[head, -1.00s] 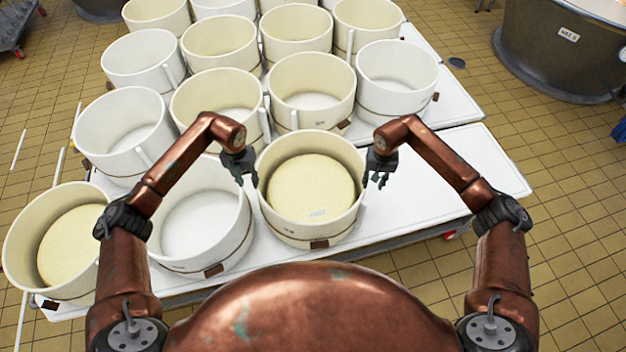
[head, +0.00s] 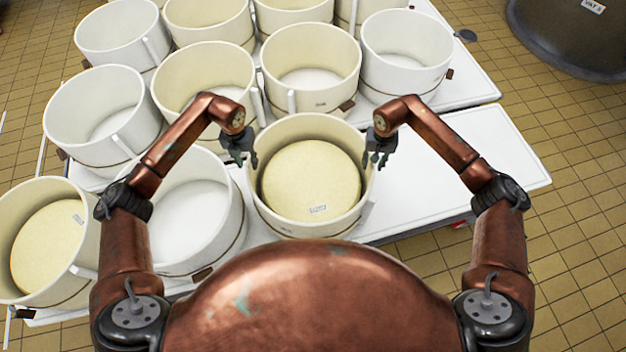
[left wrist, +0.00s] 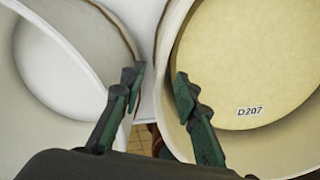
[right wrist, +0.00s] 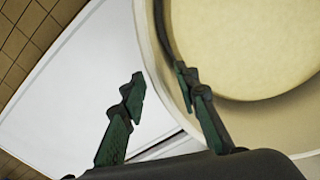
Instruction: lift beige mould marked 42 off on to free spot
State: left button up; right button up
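A beige round mould (head: 278,220) stands upright in the front row of the white table, with a pale yellow cheese (head: 311,178) inside. The cheese's tag reads D207 in the left wrist view (left wrist: 249,111). I can read no 42 on any mould. My left gripper (head: 240,160) is open at this mould's left rim; in the left wrist view (left wrist: 155,88) its fingers lie on either side of the rim. My right gripper (head: 377,160) is open at the right rim, one finger over the inside and one outside in the right wrist view (right wrist: 160,90). Neither visibly grips the wall.
An empty white mould (head: 195,262) stands close on the left. Another mould with cheese (head: 20,290) is at far left. Several empty moulds, including a white one (head: 405,95), fill the rows behind. The white tabletop (head: 470,170) is bare to the right. A dark vat (head: 560,45) stands beyond.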

aim_at(251, 173)
pick_arm(q)
jog(key=shift+s+r, duration=0.1)
jog(key=shift+r, duration=0.05)
pick_arm(e)
jog(key=shift+s+r, duration=0.1)
jog(key=shift+r, duration=0.05)
